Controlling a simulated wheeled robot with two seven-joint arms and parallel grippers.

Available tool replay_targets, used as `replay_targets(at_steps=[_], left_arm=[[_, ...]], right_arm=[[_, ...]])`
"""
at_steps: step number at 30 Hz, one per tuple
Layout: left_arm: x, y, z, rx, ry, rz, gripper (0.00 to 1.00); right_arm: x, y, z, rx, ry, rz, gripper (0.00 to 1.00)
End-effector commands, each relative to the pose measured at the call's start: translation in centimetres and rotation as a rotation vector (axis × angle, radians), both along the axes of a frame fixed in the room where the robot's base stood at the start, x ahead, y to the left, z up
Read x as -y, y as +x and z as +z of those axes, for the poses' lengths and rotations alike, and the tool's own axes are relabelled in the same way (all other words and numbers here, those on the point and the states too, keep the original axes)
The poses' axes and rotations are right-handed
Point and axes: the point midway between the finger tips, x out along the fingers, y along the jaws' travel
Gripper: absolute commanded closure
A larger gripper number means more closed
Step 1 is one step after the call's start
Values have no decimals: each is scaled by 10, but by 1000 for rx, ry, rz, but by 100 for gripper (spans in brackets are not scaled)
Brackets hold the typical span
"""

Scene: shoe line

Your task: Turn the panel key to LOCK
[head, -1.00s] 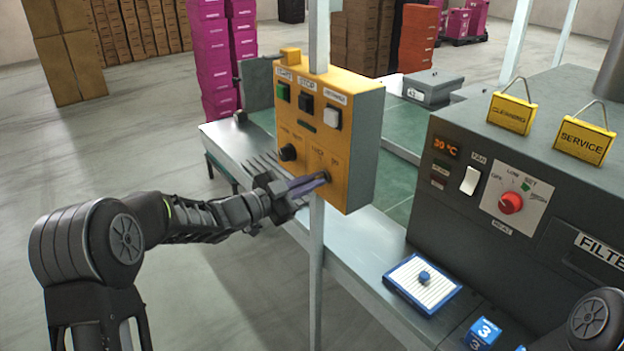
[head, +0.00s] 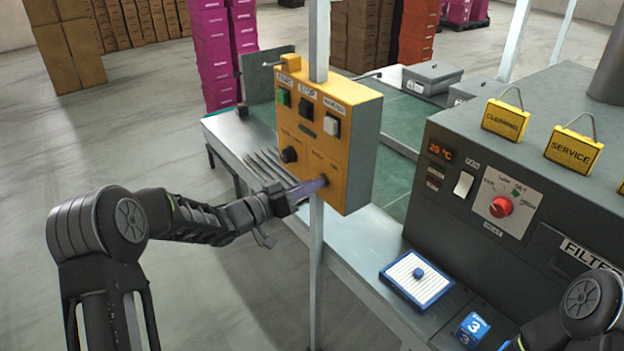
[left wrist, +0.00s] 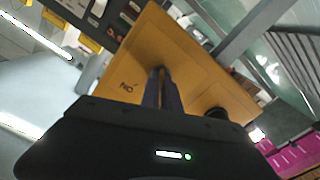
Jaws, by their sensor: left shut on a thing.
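The yellow control panel (head: 345,150) is fixed to a grey post, with green, black and white buttons on its upper face and a black knob (head: 289,155) below them. My left gripper (head: 322,182) reaches the panel's lower right, where the key switch is. Its fingers are shut on the key, which they hide in both views. I cannot tell which way the key points. My right arm shows at the lower right; its gripper is out of the picture.
A grey heater unit (head: 440,215) with a red dial (head: 501,206) stands at the right, bearing yellow signs. The grey post (head: 316,270) runs down past my left gripper.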

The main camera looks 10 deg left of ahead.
Motion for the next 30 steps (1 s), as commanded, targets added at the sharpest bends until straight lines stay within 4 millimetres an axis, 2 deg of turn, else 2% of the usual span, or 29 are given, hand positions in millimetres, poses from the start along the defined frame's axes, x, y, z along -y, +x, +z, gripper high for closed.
replay_targets(at_steps=[9,25,26,30], left_arm=[[-1,0,0,-99,-117,0,100],[0,0,0,-117,-140,1,100],[0,0,0,-117,-140,1,92],[0,0,0,-116,-139,1,81]], right_arm=[[1,-1,10,-4,-3,-2,100],[1,-2,11,-5,-3,-1,100],[1,-2,11,-5,-3,-1,100],[1,-2,11,-5,-3,-1,100]])
